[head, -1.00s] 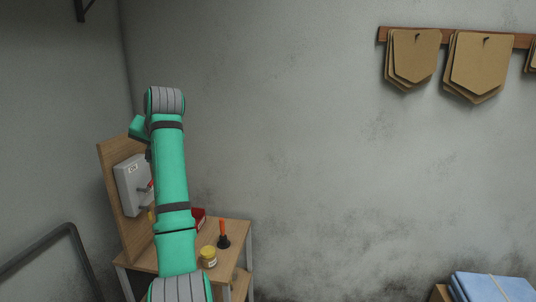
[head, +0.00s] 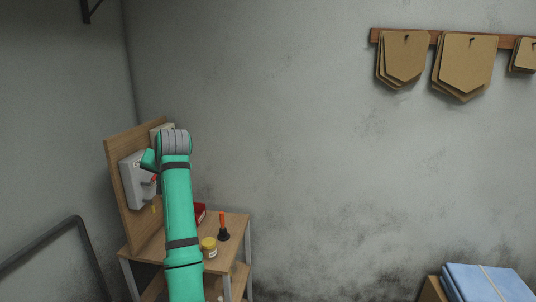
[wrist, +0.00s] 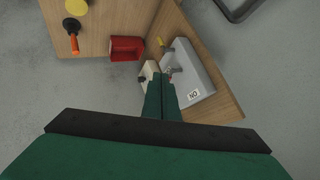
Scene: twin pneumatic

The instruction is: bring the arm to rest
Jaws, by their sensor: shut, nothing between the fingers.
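My arm (head: 178,205) is raised in front of the wooden workbench in the head view, bent at the top, and hides part of the board behind it. My gripper (wrist: 162,80) shows in the wrist view, with its green fingers together and nothing between them. In that picture the fingertips overlap the near edge of a grey box (wrist: 200,72) on the upright wooden board. Whether they touch it I cannot tell. The grey box also shows in the head view (head: 132,187), with a red part and a grey lever on its face.
A red bin (wrist: 126,48), an orange-handled tool (head: 223,228) and a yellow jar (head: 209,247) stand on the bench top (head: 233,222). A dark tube frame (head: 45,250) is at the left. Blue folded cloth (head: 488,282) lies at lower right.

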